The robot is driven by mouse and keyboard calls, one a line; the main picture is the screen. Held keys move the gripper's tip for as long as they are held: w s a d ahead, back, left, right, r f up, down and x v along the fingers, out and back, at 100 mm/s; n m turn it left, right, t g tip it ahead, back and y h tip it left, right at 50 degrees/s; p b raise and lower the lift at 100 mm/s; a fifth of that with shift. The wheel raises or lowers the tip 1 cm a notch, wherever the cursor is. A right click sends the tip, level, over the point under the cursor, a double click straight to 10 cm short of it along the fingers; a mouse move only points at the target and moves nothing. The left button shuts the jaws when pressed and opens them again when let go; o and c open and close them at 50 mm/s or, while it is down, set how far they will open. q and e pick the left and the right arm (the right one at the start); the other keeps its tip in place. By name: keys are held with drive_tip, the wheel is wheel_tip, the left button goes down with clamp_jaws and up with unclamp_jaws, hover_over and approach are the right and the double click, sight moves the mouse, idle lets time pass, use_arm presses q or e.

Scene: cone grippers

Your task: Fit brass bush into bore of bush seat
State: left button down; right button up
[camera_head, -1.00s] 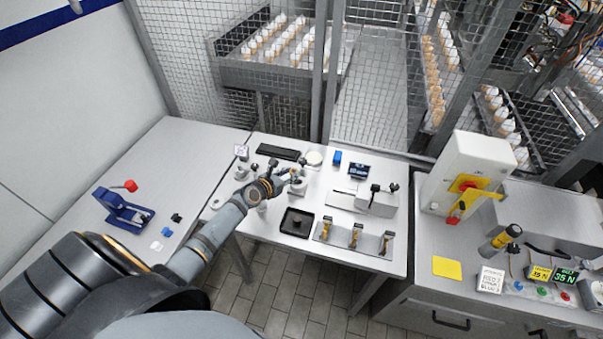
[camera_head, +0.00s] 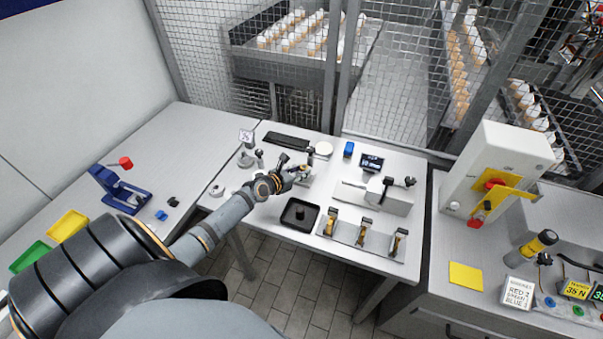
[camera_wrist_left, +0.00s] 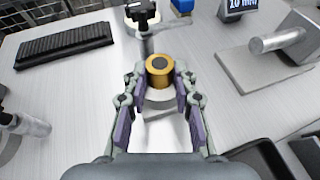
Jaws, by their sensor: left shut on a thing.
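The brass bush (camera_wrist_left: 159,68) is a short ribbed gold ring with a dark round centre, between the fingertips of my left gripper (camera_wrist_left: 160,80) in the left wrist view. My left gripper (camera_head: 296,176) is shut on it; it also shows in the head view, and the bush (camera_head: 303,168) is small there. A pale grey round body, which looks like the bush seat (camera_wrist_left: 158,103), shows just below the bush between the fingers. The bush hides the bore, so I cannot tell whether the bush is inside it. My right gripper is not in view.
A dark clamp handle (camera_wrist_left: 142,14) on a post stands just behind the bush. A black tray (camera_head: 287,222), a rack with several brass-coloured pieces (camera_head: 362,240) and a grey lever fixture (camera_head: 387,201) stand nearby. A black ribbed strip (camera_head: 286,143) lies at the back.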

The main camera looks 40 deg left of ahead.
use_arm(q)
drive_tip(key=c, duration=1.4)
unclamp_jaws()
drive_tip(key=shift+o, duration=1.4)
drive_tip(key=shift+s, duration=0.1)
drive_tip(key=shift+o, duration=0.3)
drive_tip(key=shift+r, duration=0.1)
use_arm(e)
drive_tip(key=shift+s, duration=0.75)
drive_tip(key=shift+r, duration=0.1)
use_arm(q)
drive_tip(key=d+p+v, duration=0.1)
drive_tip(key=p+v, duration=0.4)
drive_tip(key=v, duration=0.6)
drive_tip(key=shift+s+a+r, duration=0.15)
drive_tip(key=shift+s+a, duration=0.25)
drive_tip(key=shift+a, duration=0.1)
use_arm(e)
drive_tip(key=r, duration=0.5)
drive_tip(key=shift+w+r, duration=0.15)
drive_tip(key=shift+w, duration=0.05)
